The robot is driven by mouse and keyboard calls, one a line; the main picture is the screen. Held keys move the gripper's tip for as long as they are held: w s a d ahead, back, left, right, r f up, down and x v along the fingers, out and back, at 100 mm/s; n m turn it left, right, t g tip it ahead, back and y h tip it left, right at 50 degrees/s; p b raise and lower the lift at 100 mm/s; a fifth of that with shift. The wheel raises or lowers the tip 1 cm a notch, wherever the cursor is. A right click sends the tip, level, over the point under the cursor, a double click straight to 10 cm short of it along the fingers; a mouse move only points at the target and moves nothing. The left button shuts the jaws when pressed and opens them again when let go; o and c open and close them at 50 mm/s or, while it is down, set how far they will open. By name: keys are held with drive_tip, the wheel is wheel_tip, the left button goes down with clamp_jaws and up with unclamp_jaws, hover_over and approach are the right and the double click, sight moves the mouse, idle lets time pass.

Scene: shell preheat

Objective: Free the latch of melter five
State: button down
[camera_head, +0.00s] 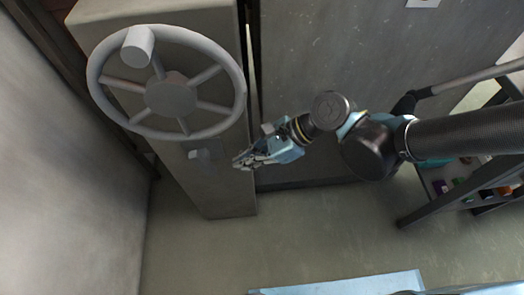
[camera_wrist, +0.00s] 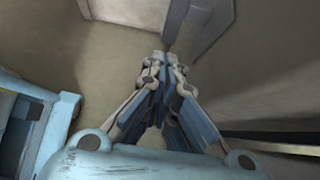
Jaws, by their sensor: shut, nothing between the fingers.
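A grey cabinet-like column (camera_head: 225,195) carries a large spoked handwheel (camera_head: 172,95) with a cylindrical knob (camera_head: 137,47). Below the wheel, a small grey block-shaped fitting (camera_head: 198,155) sticks out of the column; it may be the latch, and no label for melter five is readable. My gripper (camera_head: 240,163) is just right of this fitting, apart from it in the picture; the depth between them is unclear. In the wrist view my gripper (camera_wrist: 166,62) has its fingertips together and empty, beside a grey flat part with a dark edge (camera_wrist: 195,25) that I cannot identify surely.
A grey panel (camera_head: 350,55) stands right of the column, with a dark gap between. A wall (camera_head: 60,180) rises at the left. A dark shelf frame (camera_head: 430,205) with small coloured items stands at the right. The floor (camera_head: 290,235) between is clear.

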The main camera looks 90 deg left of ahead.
sight(216, 173)
drive_tip(key=shift+s+f, duration=0.4)
drive_tip(key=shift+s, duration=0.45)
drive_tip(key=shift+s+f, duration=0.35)
drive_tip(key=shift+s, duration=0.55)
drive_tip(key=shift+s+f, duration=0.4)
drive_tip(key=shift+s, duration=0.45)
drive_tip(key=shift+w, duration=0.1)
drive_tip(key=shift+f, duration=0.1)
